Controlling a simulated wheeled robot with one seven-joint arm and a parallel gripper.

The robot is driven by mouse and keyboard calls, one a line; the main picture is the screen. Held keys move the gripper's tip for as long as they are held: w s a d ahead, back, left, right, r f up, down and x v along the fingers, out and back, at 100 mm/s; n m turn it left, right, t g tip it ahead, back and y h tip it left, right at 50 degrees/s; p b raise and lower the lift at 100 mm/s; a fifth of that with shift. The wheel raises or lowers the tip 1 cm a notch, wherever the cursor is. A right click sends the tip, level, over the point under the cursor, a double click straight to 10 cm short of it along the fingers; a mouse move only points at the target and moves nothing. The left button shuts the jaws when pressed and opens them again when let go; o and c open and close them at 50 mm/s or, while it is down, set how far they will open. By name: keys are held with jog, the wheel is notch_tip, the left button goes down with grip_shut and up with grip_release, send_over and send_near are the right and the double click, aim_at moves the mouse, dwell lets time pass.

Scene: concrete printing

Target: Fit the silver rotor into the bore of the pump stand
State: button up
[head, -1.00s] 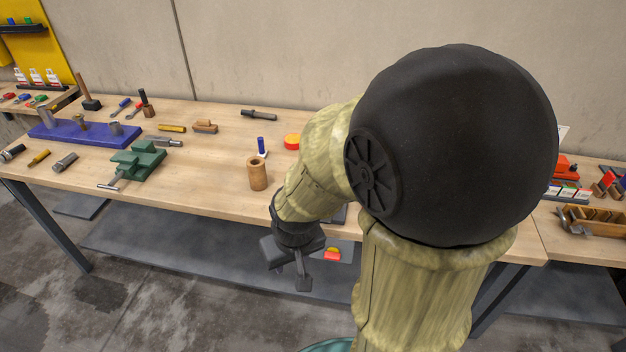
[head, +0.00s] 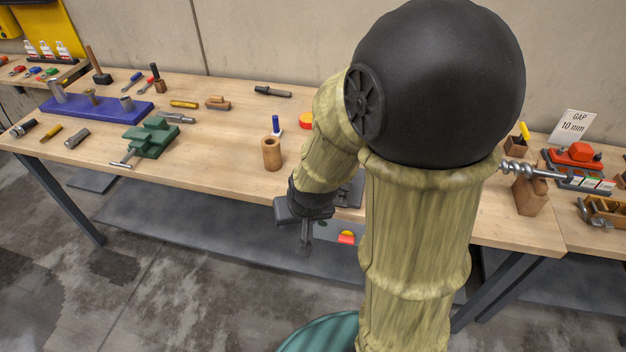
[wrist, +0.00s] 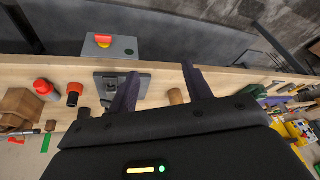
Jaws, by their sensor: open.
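A silver spiral rotor (head: 518,169) with a plain shaft lies roughly level at a wooden block (head: 529,196), right of my arm in the head view. Its left end is close to or behind my arm. A dark grey plate-like fixture (wrist: 112,86) on the bench edge may be the pump stand; it shows partly behind my arm in the head view (head: 351,190). I cannot make out a bore. My gripper (head: 306,240) is open and empty, pointing down by the bench's front edge. In the wrist view its spread fingers (wrist: 160,70) hold nothing.
A wooden cylinder (head: 271,155) and a blue-handled piece (head: 276,126) stand near my arm. A green vise (head: 150,138) and a blue rack (head: 95,107) are further left. A grey box with a red button (wrist: 108,46) is at the bench front. A "GAP 10 mm" sign (head: 573,124) stands right.

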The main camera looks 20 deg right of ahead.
jog(key=w+d+f+m+t+h, duration=0.1)
jog(key=w+f+m+t+h, duration=0.3)
jog(key=w, duration=0.6)
jog(key=d+r+m+t+h+p, duration=0.1)
jog(key=d+r+m+t+h, duration=0.2)
jog(key=h, duration=0.6)
jog(key=shift+s+d+r+t+p, duration=0.4)
jog(key=shift+d+r+t, duration=0.3)
jog(key=shift+d, duration=0.55)
jog(key=shift+r, duration=0.1)
jog(key=p+x, duration=0.5)
jog(key=x, duration=1.1)
jog(key=shift+w+d, duration=0.1)
jog(key=shift+d, duration=0.05)
jog(key=shift+w+d, duration=0.35)
jog(key=shift+d, duration=0.1)
